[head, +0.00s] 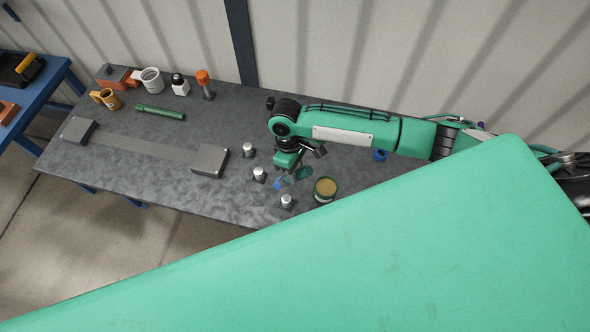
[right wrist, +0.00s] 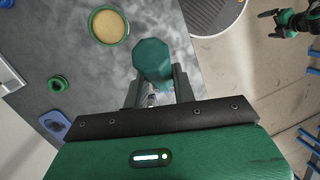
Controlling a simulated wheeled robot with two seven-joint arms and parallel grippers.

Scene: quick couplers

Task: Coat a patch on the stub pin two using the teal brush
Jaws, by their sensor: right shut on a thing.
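Three metal stub pins stand on the grey bench in the head view: a far one (head: 248,149), a middle one (head: 259,174) and a near one (head: 287,201). No number on them is readable, so I cannot tell which is pin two. My right gripper (head: 282,180) is just right of the middle pin. It is shut on the teal brush (right wrist: 152,58), whose broad teal end shows between the fingers in the right wrist view. The bristles are hidden. An open round tin (head: 326,188) with tan contents stands to the right. My left gripper (right wrist: 268,24) appears small, open and empty.
Two grey blocks (head: 210,160) joined by a flat strip lie at the left. A green cylinder (head: 160,112), mugs (head: 152,80), a white bottle (head: 180,85) and an orange-topped tool (head: 204,84) are behind. A blue ring (head: 380,155) lies right. A large green surface hides the lower right.

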